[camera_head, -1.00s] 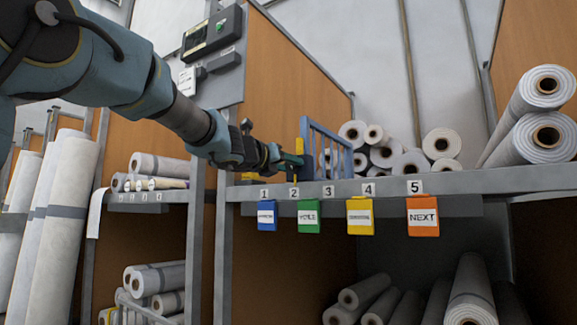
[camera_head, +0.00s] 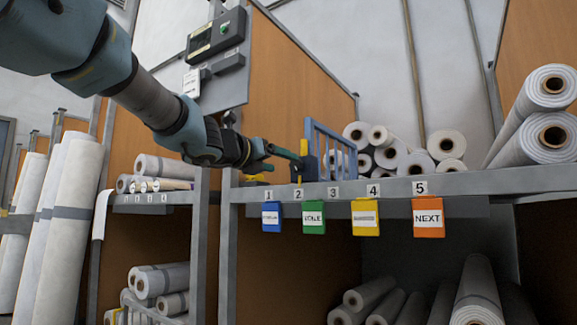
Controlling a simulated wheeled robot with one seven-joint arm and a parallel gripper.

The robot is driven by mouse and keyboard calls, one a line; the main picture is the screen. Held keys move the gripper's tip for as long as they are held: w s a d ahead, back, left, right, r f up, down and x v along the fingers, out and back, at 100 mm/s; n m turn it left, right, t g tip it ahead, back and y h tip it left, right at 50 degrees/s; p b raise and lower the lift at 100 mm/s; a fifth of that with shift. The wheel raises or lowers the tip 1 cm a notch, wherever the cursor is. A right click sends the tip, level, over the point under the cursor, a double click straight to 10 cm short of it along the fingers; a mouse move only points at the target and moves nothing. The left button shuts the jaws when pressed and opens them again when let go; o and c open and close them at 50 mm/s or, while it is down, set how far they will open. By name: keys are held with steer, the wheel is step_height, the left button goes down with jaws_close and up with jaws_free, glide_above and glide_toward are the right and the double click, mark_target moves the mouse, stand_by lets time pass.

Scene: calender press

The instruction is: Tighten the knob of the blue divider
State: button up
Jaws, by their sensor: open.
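The blue divider (camera_head: 330,149) is a barred panel standing upright on the shelf, near the numbers 2 and 3. At its near foot is a dark clamp block (camera_head: 306,168) with a yellow upright piece (camera_head: 305,142). A knob on it cannot be made out clearly. My gripper (camera_head: 280,161) comes from the left just above the shelf, open, its green-tinted fingers pointing right toward the block. A small gap or light contact between fingertips and block cannot be told apart here.
The shelf (camera_head: 480,181) has a grey front edge with coloured tags hanging below, including an orange one (camera_head: 429,217). White rolls (camera_head: 392,154) lie behind the divider, and larger ones (camera_head: 550,85) at right. A control box (camera_head: 217,35) is mounted above my arm.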

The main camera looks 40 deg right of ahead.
steer(key=v, duration=0.4)
stand_by(0.5)
